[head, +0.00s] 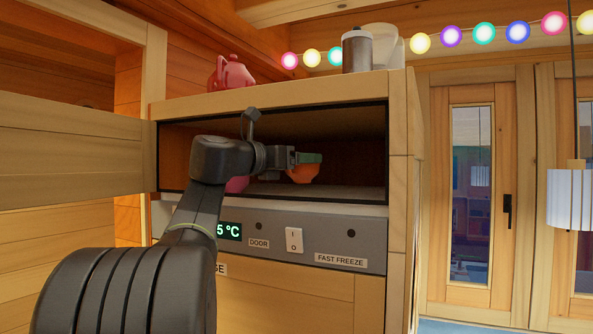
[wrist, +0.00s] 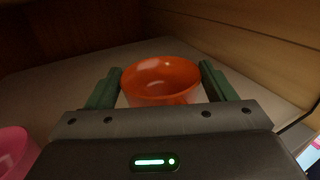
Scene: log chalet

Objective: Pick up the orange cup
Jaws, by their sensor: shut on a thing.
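The orange cup (head: 304,174) is inside the open upper compartment of the wooden cabinet, in the head view. My gripper (head: 308,160) reaches into that compartment and is shut on the cup. In the wrist view the orange cup (wrist: 162,80) sits upright between the two green fingers of my gripper (wrist: 160,86), one on each side. The grey gripper body hides the cup's near lower part. I cannot tell whether the cup's base touches the compartment floor.
A pink vessel (wrist: 14,152) is at the lower left in the wrist view. The compartment (head: 350,150) has wooden walls around the arm. A red teapot (head: 231,73) and a metal canister (head: 357,52) stand on top. A panel with switches (head: 294,240) lies below the opening.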

